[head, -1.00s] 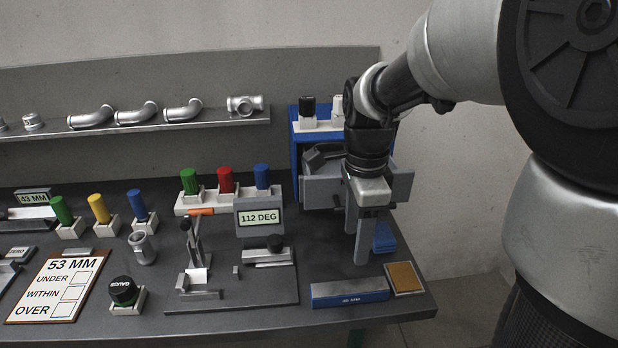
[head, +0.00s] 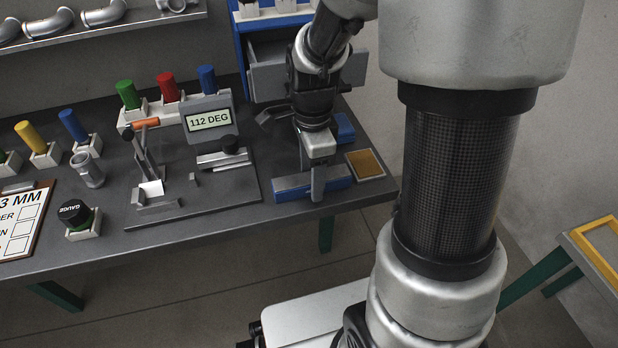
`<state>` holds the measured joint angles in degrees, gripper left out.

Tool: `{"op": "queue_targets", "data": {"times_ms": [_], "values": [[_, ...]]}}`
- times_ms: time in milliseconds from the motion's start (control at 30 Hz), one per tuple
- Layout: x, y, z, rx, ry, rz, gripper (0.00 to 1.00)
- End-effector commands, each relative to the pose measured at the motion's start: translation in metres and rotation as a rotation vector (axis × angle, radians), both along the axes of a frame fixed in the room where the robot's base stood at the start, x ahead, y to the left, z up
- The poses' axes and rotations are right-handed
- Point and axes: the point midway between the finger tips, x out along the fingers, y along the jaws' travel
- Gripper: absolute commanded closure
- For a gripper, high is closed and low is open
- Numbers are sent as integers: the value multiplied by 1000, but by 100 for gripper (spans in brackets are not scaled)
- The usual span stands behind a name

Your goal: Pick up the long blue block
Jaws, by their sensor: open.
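The long blue block (head: 288,189) lies flat near the front right edge of the dark workbench, with a grey top and a blue front side. My gripper (head: 311,175) points down at the block's right half. The jaws are open, one finger showing in front of the block and the other mostly hidden behind it. The fingers appear to be on either side of the block; I cannot tell whether they touch it. The gripper covers part of the block's middle.
A tan pad (head: 366,164) lies right of the block. A smaller blue piece (head: 345,127) sits behind the gripper, near a grey open drawer (head: 268,79). A lever fixture plate (head: 235,193) with a 112 DEG display (head: 209,120) stands to the left.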

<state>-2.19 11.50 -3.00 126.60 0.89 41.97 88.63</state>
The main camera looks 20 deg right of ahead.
Motion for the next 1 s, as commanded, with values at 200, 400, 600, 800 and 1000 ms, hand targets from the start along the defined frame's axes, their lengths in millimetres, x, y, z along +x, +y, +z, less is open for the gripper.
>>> {"op": "queue_targets", "data": {"times_ms": [200,400,600,800,1000], "values": [[0,0,-5,0,-1,0,47],[0,0,-5,0,-1,1,65],[0,0,-5,0,-2,1,97],[0,0,-4,0,-2,1,97],[1,0,22,0,-5,1,97]]}}
